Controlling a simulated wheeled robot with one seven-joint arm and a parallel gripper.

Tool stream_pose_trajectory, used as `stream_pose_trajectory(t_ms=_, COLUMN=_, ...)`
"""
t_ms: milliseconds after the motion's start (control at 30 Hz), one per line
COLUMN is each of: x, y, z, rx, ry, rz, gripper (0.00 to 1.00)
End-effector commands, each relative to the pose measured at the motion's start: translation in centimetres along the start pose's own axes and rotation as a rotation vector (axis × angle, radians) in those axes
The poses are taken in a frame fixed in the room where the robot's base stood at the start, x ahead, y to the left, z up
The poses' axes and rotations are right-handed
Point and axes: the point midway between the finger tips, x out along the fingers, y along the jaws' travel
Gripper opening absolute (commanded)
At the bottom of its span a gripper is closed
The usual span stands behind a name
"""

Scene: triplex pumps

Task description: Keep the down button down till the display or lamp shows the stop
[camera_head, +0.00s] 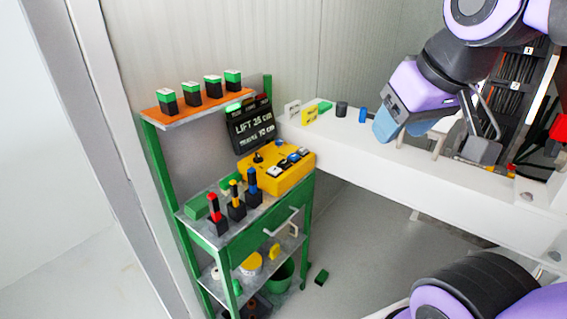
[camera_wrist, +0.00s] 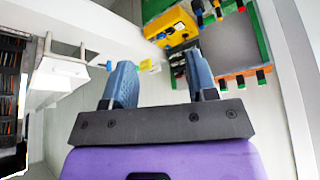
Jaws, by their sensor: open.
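The yellow control box (camera_head: 293,181) sits on the green cart's upper shelf, with a black knob and several blue, white and black buttons on top. I cannot tell which is the down button. Behind it stands a black display (camera_head: 250,128) reading "LIFT 25 cm", with a smaller second line hard to read. A green lamp (camera_head: 234,107) on its top edge looks bright. My gripper (camera_head: 388,124) is open and empty above the white beam, to the right of the box and apart from it. In the wrist view, the box (camera_wrist: 172,27) lies beyond my open fingers (camera_wrist: 162,82).
The green cart (camera_head: 158,168) holds an orange shelf (camera_head: 198,106) with several green-topped black blocks. Red, yellow and blue handled levers (camera_head: 236,205) stand in front of the box.

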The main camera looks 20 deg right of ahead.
Motion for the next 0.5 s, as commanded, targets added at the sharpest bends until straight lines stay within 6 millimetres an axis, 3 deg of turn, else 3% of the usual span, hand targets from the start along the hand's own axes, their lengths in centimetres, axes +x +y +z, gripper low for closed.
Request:
stream_pose_trajectory(t_ms=200, x=0.00, y=0.00, z=0.00, rx=0.000, ry=0.000, rz=0.000, gripper=0.53)
stream_pose_trajectory(t_ms=433, x=0.00, y=0.00, z=0.00, rx=0.000, ry=0.000, rz=0.000, gripper=0.00)
stream_pose_trajectory(t_ms=500, x=0.00, y=0.00, z=0.00, rx=0.000, ry=0.000, rz=0.000, gripper=0.00)
